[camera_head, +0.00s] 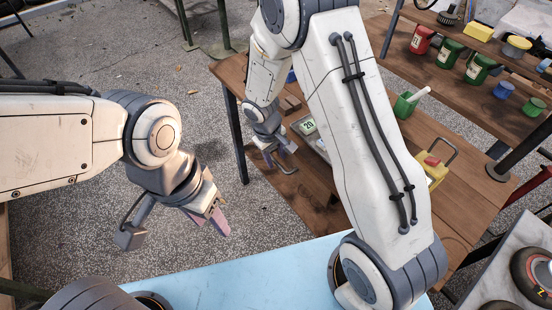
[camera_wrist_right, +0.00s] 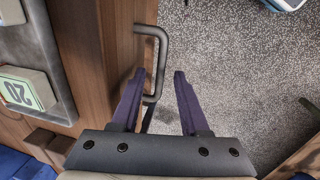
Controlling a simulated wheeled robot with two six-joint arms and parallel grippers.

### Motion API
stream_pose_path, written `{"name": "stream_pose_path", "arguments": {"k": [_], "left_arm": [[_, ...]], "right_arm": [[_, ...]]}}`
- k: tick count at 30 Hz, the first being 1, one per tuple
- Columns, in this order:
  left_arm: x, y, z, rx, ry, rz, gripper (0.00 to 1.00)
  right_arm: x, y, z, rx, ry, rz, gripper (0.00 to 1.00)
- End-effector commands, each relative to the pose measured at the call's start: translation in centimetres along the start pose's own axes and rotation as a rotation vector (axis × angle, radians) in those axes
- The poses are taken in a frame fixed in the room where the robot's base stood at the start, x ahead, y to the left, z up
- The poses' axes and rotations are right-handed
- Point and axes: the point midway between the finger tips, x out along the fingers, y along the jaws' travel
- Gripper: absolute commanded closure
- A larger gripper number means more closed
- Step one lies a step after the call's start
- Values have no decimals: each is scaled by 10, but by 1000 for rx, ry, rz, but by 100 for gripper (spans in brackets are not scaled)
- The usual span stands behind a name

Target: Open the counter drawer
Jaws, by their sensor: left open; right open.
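The wooden counter (camera_head: 450,185) stands at the right in the head view. A dark grey bar handle (camera_wrist_right: 163,55) on its wooden front (camera_wrist_right: 110,45) shows in the right wrist view. My right gripper (camera_head: 279,157) is open at the counter's near left edge. In the right wrist view my right gripper (camera_wrist_right: 160,95) has its purple fingers apart, with the lower part of the handle between them, nearer the left finger. I cannot tell whether they touch. My left gripper (camera_head: 213,218) is open and empty over the floor. My right arm hides part of the counter.
A yellow caddy (camera_head: 433,170) and a green cup (camera_head: 404,106) stand on the counter. A grey tray (camera_wrist_right: 55,60) holds a box marked 20 (camera_wrist_right: 25,90). Several cans, including a red one (camera_head: 421,40), stand on a shelf behind. A light blue surface (camera_head: 240,280) lies in front.

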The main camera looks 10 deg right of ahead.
Motion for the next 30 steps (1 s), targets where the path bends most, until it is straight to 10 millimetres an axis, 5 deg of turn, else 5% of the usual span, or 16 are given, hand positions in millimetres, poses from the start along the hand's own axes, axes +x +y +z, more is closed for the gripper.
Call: {"name": "stream_pose_path", "arguments": {"k": [12, 16, 30], "left_arm": [[1, 0, 0, 0, 0, 0, 50], [1, 0, 0, 0, 0, 0, 50], [1, 0, 0, 0, 0, 0, 50]], "right_arm": [[10, 0, 0, 0, 1, 0, 55], [10, 0, 0, 0, 1, 0, 100], [9, 0, 0, -1, 0, 0, 100]]}}
